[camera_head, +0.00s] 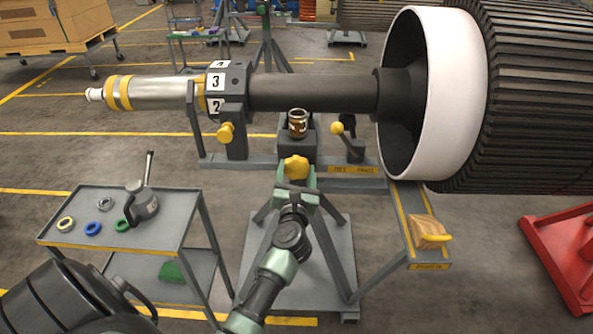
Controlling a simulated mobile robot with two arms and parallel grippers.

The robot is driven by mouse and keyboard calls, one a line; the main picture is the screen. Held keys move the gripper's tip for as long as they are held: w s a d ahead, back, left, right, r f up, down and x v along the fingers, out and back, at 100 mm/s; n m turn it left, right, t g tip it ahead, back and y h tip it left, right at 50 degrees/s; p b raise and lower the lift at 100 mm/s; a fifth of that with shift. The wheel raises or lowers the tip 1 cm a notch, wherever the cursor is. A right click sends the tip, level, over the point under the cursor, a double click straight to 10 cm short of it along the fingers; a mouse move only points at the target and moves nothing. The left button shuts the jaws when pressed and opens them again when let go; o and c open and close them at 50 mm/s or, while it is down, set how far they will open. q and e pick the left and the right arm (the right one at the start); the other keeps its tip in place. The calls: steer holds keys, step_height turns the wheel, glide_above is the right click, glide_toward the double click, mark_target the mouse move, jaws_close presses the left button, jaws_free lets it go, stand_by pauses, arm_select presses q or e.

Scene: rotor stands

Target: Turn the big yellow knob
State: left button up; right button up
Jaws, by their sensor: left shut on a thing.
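The big yellow knob (295,166) is a lobed knob on the front of the grey rotor stand, below a small metal-and-amber jar. My left gripper (296,180) reaches up to it from below, with its green and dark jaws at the knob's lower edge. The jaws are shut on the knob, whose upper part shows above them. The exact finger contact is partly hidden. My right gripper is not in view.
A smaller yellow knob (225,132) and a yellow-ball lever (337,128) flank the big knob. The long rotor shaft (315,92) runs above. A grey cart (75,207) with rings stands left. A wooden block (429,230) lies on the right shelf.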

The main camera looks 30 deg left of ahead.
arm_select(q)
steer(key=m+p, duration=0.3)
steer(key=m, duration=0.1)
steer(key=shift+r, duration=0.15)
steer(key=m+p, duration=0.3)
steer(key=m, duration=0.1)
steer(key=shift+d, duration=0.1)
steer(key=m+p, duration=0.3)
steer(key=m, duration=0.2)
steer(key=shift+m, duration=0.4)
steer(key=m+p, duration=0.2)
steer(key=m, duration=0.1)
steer(key=shift+f, duration=0.25)
steer(key=shift+m, duration=0.3)
steer(key=shift+f, duration=0.1)
steer(key=o, duration=1.4)
